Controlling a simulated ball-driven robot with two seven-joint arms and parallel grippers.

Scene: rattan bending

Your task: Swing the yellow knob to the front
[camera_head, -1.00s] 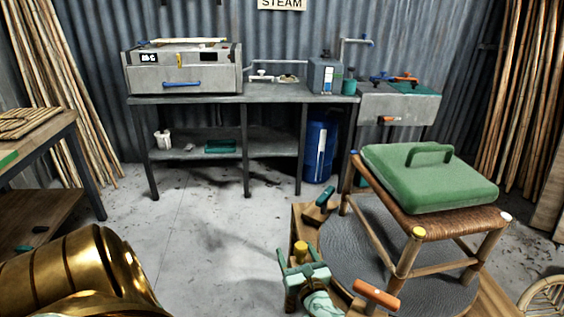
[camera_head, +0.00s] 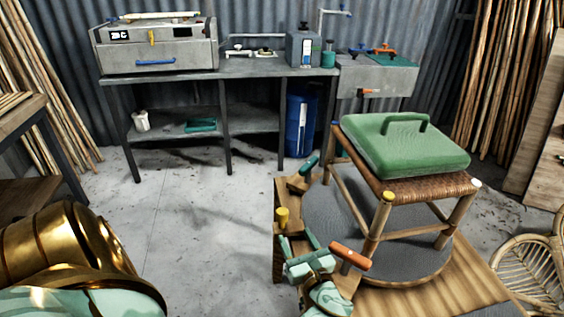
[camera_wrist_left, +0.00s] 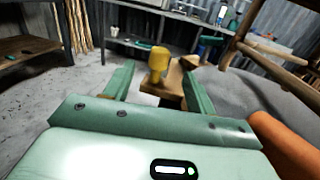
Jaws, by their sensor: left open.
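A yellow knob (camera_head: 282,216) stands upright at the left edge of the wooden platform (camera_head: 430,288). A wooden stool on the platform's round grey turntable (camera_head: 335,225) has another yellow knob-like cap (camera_head: 388,196) on its near leg. I cannot tell which is meant. My left gripper (camera_head: 300,240) is open, near the edge knob and on its near right side. In the left wrist view the edge knob (camera_wrist_left: 158,62) shows between and just beyond the open fingers (camera_wrist_left: 158,78); no contact is visible. My right gripper is not in view.
An orange handle (camera_head: 349,256) is right beside my left gripper. A teal-handled clamp (camera_head: 305,173) stands behind the edge knob. A steel bench (camera_head: 250,70) is at the back. Floor to the left is clear.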

